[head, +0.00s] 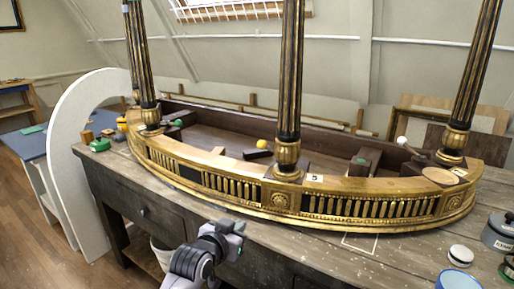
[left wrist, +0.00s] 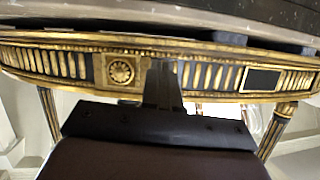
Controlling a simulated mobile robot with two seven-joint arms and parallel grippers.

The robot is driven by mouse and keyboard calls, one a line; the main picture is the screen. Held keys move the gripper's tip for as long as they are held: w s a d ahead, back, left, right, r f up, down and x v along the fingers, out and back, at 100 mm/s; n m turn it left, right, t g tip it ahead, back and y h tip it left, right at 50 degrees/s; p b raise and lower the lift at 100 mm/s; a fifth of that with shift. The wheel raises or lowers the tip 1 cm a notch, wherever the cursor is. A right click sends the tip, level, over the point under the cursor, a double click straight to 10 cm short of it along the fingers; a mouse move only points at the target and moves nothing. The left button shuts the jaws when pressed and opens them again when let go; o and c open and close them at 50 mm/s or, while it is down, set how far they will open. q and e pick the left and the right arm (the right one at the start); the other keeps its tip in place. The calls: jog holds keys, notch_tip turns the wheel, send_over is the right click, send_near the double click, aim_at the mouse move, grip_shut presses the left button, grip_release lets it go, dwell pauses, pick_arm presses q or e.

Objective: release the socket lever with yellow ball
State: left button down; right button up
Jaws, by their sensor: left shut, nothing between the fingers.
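The lever's yellow ball (head: 262,143) shows in the head view, just left of and behind the middle column (head: 290,80), inside the gilt console (head: 215,178). A short dark piece, perhaps its lever, lies beside the ball; the socket is mostly hidden by the column. My left gripper (head: 238,228) is shut and empty, in front of the console's gilt front, lower than and apart from the ball. In the left wrist view its shut fingers (left wrist: 163,82) stand before the gilt frieze, near a square rosette panel (left wrist: 121,71). The yellow ball does not show there. My right gripper is not in view.
A green-ball lever (head: 178,122) stands by the left column and a white-ball lever (head: 401,140) by the right one. Columns stand along the rim. A white lid (head: 460,252), a blue cup (head: 457,280) and cans crowd the bench's right end.

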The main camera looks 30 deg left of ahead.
pick_arm(q)
jog(key=w+a+r, duration=0.1)
jog(key=w+r, duration=0.2)
jog(key=r, duration=0.4)
jog(key=w+a+r+n+t, duration=0.1)
jog(key=w+a+r, duration=0.1)
jog(key=r, duration=0.6)
jog(key=shift+w+a+r+t+y+p, duration=0.25)
jog(key=shift+w+t+y+p, duration=0.1)
jog(key=shift+w, duration=0.1)
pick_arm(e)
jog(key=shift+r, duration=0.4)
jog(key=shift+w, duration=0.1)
